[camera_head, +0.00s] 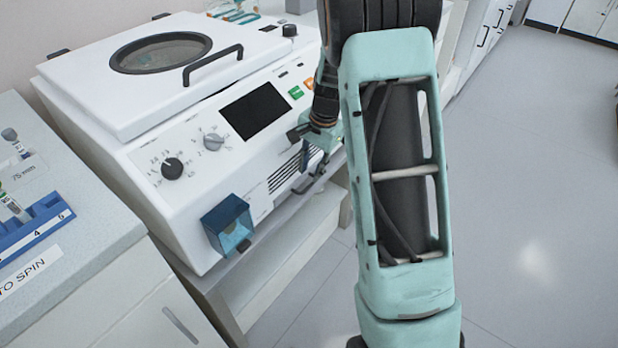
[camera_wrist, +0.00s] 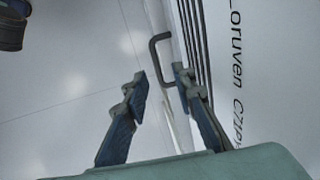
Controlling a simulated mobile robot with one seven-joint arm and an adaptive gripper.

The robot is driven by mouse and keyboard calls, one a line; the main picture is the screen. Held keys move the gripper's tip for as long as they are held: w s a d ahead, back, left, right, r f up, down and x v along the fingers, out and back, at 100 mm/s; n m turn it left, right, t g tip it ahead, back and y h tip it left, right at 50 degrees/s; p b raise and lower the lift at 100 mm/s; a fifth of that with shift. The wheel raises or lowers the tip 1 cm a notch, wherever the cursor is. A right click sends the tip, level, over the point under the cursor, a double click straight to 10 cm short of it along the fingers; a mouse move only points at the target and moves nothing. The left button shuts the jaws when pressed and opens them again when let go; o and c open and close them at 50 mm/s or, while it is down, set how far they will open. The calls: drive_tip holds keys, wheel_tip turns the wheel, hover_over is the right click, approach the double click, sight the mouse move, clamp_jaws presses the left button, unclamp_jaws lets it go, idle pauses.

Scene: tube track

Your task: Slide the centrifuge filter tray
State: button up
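The slatted filter tray front (camera_head: 284,174) is on the centrifuge's front face, low and right of the screen. A dark bar handle (camera_head: 318,182) stands out beside it, partly hidden by my gripper. In the wrist view the handle (camera_wrist: 154,48) is a bent dark bar left of the dark slats (camera_wrist: 193,35). My gripper (camera_wrist: 159,76) is open, with blue-grey fingers and nothing visibly held. The near end of the handle shows in the gap between the fingertips; whether either touches it I cannot tell. My gripper (camera_head: 309,160) is close to the front face in the head view.
The white centrifuge (camera_head: 95,95) has a closed lid, knobs and a screen (camera_head: 256,110). A blue transparent box (camera_head: 228,224) juts from its front, left of the slats. A blue tube rack (camera_head: 35,228) stands on the left bench. Grey floor (camera_head: 530,200) is clear to the right.

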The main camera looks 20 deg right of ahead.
wheel_tip(320, 180, up, 7)
drive_tip(key=s, duration=0.1)
drive_tip(key=shift+d, duration=0.4)
drive_tip(key=shift+f, duration=0.1)
